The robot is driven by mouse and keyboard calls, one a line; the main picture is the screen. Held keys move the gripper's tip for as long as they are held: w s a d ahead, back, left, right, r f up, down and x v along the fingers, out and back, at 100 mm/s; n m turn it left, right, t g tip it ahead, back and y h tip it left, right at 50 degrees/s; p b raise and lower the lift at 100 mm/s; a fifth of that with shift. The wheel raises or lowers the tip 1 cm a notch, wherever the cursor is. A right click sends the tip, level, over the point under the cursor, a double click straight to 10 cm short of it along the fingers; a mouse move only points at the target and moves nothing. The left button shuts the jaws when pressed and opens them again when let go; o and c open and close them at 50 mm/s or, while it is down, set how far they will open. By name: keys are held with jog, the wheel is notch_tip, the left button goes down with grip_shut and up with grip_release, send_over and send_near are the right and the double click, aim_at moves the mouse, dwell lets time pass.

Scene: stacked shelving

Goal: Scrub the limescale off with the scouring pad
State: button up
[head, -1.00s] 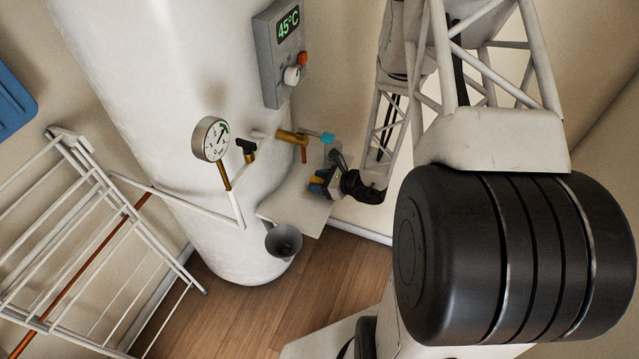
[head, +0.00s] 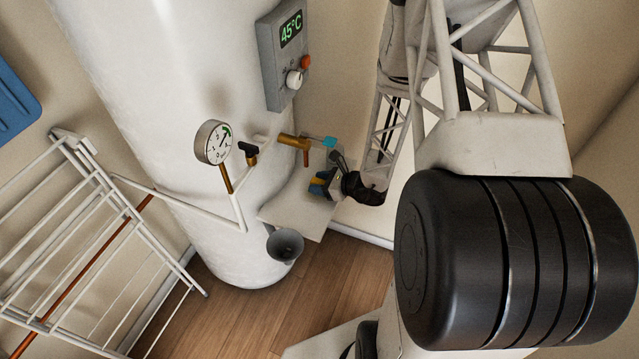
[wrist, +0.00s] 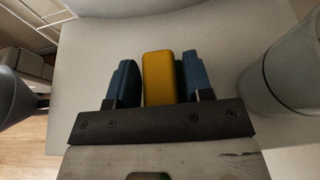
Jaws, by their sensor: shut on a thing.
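My gripper (wrist: 160,85) has two blue fingers and is shut on the scouring pad (wrist: 158,78), a yellow block with a green strip on its right side. In the head view my gripper (head: 321,186) is small, low over the right part of a pale shelf (head: 284,211) beside the white tank. In the wrist view the pad lies over the same pale surface (wrist: 215,50). Whether it touches that surface I cannot tell. I cannot make out any limescale in either view.
A brass valve (head: 290,140) with a teal end is just above my gripper. A dial gauge (head: 213,143) and a grey funnel (head: 285,246) are to the left. A grey cylinder (wrist: 285,75) stands close right in the wrist view. A white rack (head: 85,235) is far left.

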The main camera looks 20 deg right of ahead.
jog(key=shift+s, duration=0.2)
jog(key=shift+s+f, duration=0.2)
jog(key=shift+s, duration=0.65)
jog(key=shift+s+r, duration=0.15)
jog(key=shift+s, duration=0.25)
jog(key=shift+w, duration=0.15)
jog(key=shift+w, duration=0.85)
jog(key=shift+f, duration=0.2)
jog(key=shift+w, duration=0.1)
jog(key=shift+w+r, duration=0.1)
jog(key=shift+w, duration=0.2)
